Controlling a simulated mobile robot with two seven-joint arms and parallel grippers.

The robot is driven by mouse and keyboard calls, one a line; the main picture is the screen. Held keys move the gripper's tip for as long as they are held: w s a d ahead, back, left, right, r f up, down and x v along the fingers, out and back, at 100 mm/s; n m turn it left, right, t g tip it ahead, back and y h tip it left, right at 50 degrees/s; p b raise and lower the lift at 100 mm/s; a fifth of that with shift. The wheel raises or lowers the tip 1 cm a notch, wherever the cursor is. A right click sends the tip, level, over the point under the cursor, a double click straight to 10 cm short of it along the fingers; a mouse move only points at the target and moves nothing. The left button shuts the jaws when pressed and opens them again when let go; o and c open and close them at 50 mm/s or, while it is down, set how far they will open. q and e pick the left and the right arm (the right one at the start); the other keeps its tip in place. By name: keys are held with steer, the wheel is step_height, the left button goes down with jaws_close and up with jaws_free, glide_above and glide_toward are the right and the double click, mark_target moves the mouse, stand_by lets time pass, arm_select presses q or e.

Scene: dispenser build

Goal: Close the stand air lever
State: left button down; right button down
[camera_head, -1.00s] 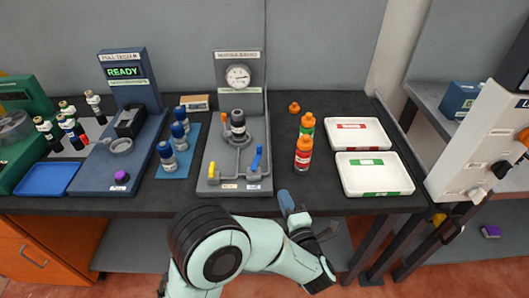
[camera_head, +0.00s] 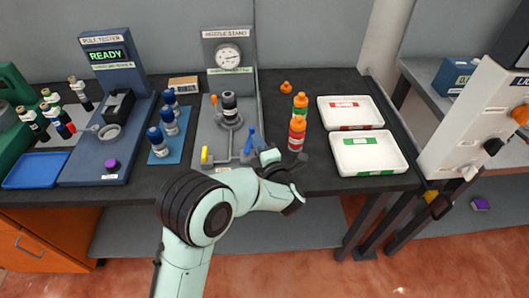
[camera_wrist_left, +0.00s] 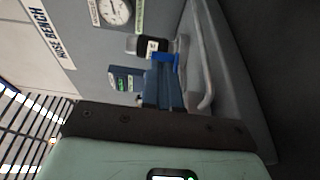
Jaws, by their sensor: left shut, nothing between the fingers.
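The nozzle stand (camera_head: 213,132) is a grey unit on the dark table, with a gauge at its back. A blue lever (camera_head: 249,141) stands at its front right and a yellow lever (camera_head: 205,155) at its front left. Neither carries a readable label, so I cannot tell by name which is the air lever. My left gripper (camera_head: 269,156) is shut and empty, just right of the blue lever. In the left wrist view, bright blue (camera_wrist_left: 166,58), apparently the lever, shows just beyond the dark blue fingers (camera_wrist_left: 163,87). Contact cannot be told. My right gripper is out of view.
Orange-capped bottles (camera_head: 297,132) stand close right of my left gripper. White trays (camera_head: 368,153) lie farther right. Blue-capped bottles (camera_head: 169,122) stand on a blue mat left of the stand. The pull tester (camera_head: 85,172) is farther left.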

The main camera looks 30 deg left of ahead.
mark_target(249, 139)
arm_select(q)
steer(key=shift+w+a, duration=0.45)
steer(key=shift+a, duration=0.1)
steer(key=shift+w+a+f+n+g+b, duration=0.1)
steer(key=shift+a+f+n+g+b, duration=0.15)
steer(key=shift+b, duration=0.95)
steer(key=shift+a+n+g+y+b, duration=0.2)
steer(key=shift+n+g+y+b, duration=0.15)
steer(key=shift+g+y, duration=0.25)
steer(key=shift+a+r, duration=0.1)
steer(key=shift+r, duration=0.15)
